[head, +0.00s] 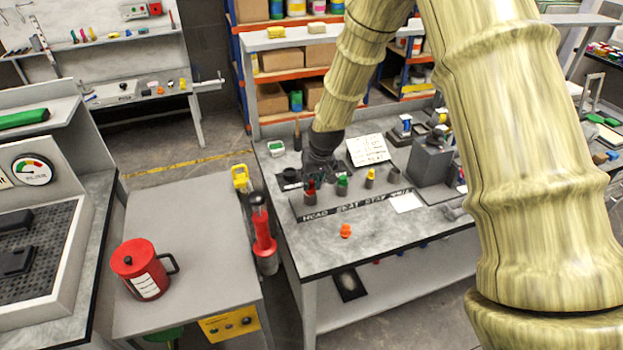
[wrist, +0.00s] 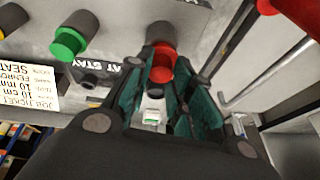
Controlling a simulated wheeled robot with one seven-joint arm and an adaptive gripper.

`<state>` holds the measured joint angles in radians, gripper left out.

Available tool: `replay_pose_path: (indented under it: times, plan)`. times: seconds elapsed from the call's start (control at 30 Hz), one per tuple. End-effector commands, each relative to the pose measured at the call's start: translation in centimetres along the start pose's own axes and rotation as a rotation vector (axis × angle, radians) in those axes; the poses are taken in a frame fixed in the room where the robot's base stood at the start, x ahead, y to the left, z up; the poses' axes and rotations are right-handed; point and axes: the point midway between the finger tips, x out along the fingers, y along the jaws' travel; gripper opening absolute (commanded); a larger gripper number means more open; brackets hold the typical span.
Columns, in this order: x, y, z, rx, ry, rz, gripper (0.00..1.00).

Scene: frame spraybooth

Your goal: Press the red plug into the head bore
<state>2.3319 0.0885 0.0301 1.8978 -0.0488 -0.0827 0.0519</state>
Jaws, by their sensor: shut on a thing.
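The red plug (wrist: 163,64) sits between my fingertips in the wrist view. Its far end meets a dark grey cylinder (wrist: 160,32); I cannot tell how deep it sits. My gripper (head: 309,180) is shut on the plug at the left end of the long labelled block (head: 335,210) in the head view. The red plug also shows there (head: 311,187), partly hidden by my fingers. The block's front strip reads HEAD, SEAT, STAY. The inside of the head bore is hidden.
A green plug (head: 342,186) and a yellow one (head: 371,174) stand in grey holders to the right. A loose orange piece (head: 346,231) lies on the bench (head: 390,238) in front. A grey machine (head: 430,160) stands at the right. The front bench area is mostly clear.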

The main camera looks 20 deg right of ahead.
Motion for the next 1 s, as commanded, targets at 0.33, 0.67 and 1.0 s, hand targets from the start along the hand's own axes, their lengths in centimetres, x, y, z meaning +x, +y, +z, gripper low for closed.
replay_pose_path:
  times: [0.33,0.67,1.0]
  plan:
    - [0.6,0.1,0.2,0.0,0.0,0.0,0.0]
    - [1.2,0.1,0.5,0.0,-0.002,0.0,0.0]
    - [1.2,0.1,0.5,0.0,-0.001,0.0,0.47]
